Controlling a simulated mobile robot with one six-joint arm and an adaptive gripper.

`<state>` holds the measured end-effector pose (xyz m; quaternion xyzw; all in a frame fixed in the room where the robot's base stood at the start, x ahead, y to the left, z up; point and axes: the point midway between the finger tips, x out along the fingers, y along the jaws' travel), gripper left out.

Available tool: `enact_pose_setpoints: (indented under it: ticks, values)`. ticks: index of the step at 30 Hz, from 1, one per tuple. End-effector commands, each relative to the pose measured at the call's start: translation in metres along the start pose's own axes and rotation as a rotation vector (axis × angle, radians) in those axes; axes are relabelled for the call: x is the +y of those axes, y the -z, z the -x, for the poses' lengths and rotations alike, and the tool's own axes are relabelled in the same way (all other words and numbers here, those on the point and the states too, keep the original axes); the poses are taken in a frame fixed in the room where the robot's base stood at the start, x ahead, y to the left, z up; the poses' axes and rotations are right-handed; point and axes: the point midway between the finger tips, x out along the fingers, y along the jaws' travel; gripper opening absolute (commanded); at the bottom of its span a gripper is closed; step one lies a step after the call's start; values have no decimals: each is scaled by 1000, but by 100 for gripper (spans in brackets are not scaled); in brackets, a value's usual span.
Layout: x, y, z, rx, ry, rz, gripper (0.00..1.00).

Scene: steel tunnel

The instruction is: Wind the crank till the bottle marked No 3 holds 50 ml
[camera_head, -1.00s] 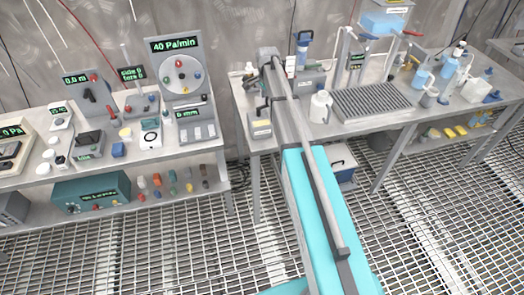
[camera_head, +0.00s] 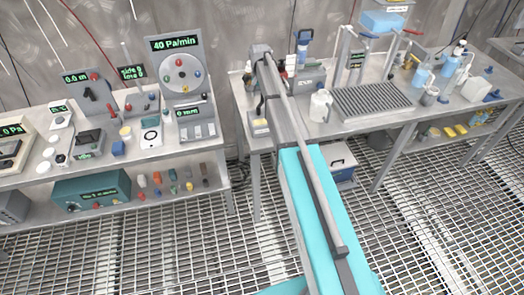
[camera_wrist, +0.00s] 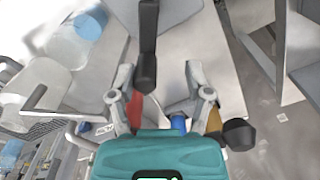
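My gripper (camera_wrist: 160,80) is in the wrist view with its two grey fingers spread apart. A black handle-like bar (camera_wrist: 147,70) reaches down from the top between the fingers, nearer the left one. I see no finger clearly closed on it. I cannot tell whether this bar is the crank's handle. In the head view my arm's end is at the left end of the right bench, beside a grey device (camera_head: 310,76) with a small green display I cannot read. A blue-capped bottle (camera_head: 303,46) stands above it. No "No 3" mark is readable.
A white jug (camera_head: 320,106) and a ribbed grey rack (camera_head: 372,103) stand right of my arm. Blue-tinted bottles (camera_head: 421,74) stand farther right. The left bench (camera_head: 180,152) carries several instruments and a dial panel reading 40 Pa/min. The grating floor (camera_head: 400,235) is open in front.

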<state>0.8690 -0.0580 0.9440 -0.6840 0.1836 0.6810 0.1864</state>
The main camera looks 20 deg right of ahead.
Motion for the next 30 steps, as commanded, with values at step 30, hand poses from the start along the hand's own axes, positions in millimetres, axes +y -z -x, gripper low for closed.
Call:
enact_pose_setpoints:
  ticks: [30]
  values:
    - [-27, -16, 0, -5, 0, 713, 62]
